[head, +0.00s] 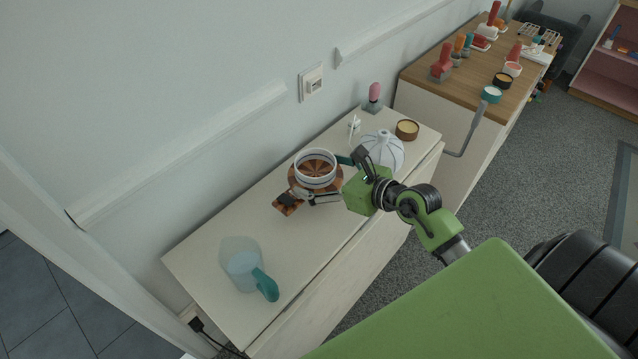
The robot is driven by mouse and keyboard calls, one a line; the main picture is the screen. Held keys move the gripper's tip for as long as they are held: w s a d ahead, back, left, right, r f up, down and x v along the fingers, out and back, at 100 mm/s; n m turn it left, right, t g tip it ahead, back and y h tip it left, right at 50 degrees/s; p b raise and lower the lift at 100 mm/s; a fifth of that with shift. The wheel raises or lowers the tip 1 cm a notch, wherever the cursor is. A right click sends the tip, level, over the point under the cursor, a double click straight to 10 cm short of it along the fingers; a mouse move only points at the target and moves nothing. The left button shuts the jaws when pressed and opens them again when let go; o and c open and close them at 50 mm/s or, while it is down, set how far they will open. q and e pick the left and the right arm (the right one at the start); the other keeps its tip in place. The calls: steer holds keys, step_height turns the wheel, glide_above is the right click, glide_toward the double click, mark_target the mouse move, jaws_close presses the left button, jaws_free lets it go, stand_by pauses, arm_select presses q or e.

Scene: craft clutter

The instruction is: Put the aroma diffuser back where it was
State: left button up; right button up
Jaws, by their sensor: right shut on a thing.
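A white ribbed, onion-shaped vessel with a narrow neck (385,151) stands upright on the pale cabinet top, and it looks most like the aroma diffuser. My right gripper (318,178) is left of it, its wrist covering part of the ribbed vessel's lower side. The gripper's fingers are closed around a round white vessel with dark bands (316,182); wedge-patterned brown shows inside its rim. A patterned brown wooden piece (285,207) shows beneath this vessel. Whether the vessel touches it is unclear. My left gripper is out of view.
A pink-topped stamp-like object (374,97) and a round tin (407,130) stand at the back right. The pale cabinet top (245,205) is clear between jug and gripper. A wooden-topped cabinet (463,88) holds several craft items.

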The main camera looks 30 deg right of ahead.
steer(key=shift+w+a+f, duration=0.1)
steer(key=shift+w+f, duration=0.1)
steer(key=shift+f, duration=0.75)
steer(key=shift+w+f, duration=0.2)
steer(key=shift+f, duration=0.7)
steer(key=o, duration=1.6)
steer(key=shift+f+b, duration=0.25)
steer(key=shift+b, duration=0.05)
steer(key=shift+c, duration=0.2)
steer(key=shift+s, duration=0.1)
steer(key=shift+r, duration=0.1)
steer(key=shift+s+r, duration=0.1)
steer(key=shift+s, duration=0.05)
steer(key=v, duration=1)
steer(key=shift+s, duration=0.2)
steer(key=shift+s+d+r, duration=0.25)
steer(key=shift+s+r, duration=0.05)
steer(key=shift+s, duration=0.25)
steer(key=shift+s+f, duration=0.1)
